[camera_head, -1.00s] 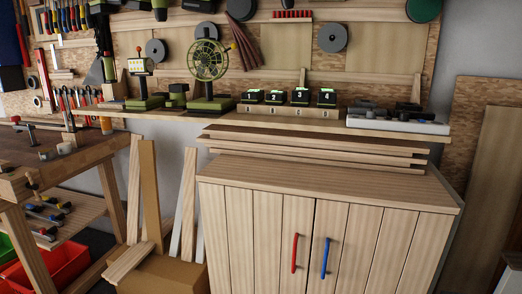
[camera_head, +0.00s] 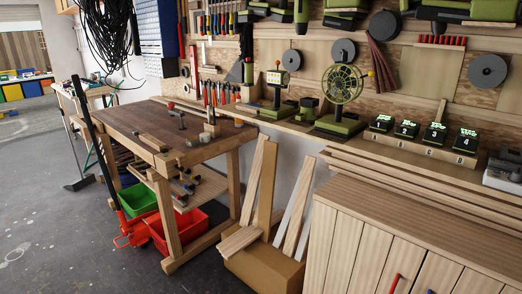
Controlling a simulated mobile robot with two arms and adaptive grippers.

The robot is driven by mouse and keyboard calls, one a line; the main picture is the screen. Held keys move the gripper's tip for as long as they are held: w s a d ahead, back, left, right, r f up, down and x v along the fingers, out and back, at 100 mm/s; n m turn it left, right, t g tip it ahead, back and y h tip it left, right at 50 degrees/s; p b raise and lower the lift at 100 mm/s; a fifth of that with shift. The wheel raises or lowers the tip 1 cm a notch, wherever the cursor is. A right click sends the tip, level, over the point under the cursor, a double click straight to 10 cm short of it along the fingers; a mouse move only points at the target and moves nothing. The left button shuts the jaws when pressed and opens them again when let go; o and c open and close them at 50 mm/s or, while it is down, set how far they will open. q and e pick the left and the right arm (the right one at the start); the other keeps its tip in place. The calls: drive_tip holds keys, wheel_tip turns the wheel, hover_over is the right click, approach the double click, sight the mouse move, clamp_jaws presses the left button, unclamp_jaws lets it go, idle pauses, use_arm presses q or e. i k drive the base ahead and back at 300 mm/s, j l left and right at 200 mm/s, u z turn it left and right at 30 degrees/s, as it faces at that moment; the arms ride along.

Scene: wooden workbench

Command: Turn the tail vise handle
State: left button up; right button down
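The wooden workbench (camera_head: 150,120) stands left of centre, with its near end towards me. A small metal piece with a pale round part (camera_head: 196,140) sits on its top near the near right corner. A slim vise part (camera_head: 159,147) shows at the near front edge; it is too small to tell whether it is the tail vise handle or how it is turned. Neither of my grippers is in view.
A box of boards (camera_head: 262,265) and a wooden cabinet (camera_head: 345,245) stand to the right. A long-handled tool (camera_head: 98,150) stands at the bench's left. Grey floor (camera_head: 40,210) is open at left.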

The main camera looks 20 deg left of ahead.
sight(178, 166)
drive_tip(key=u, duration=1.35)
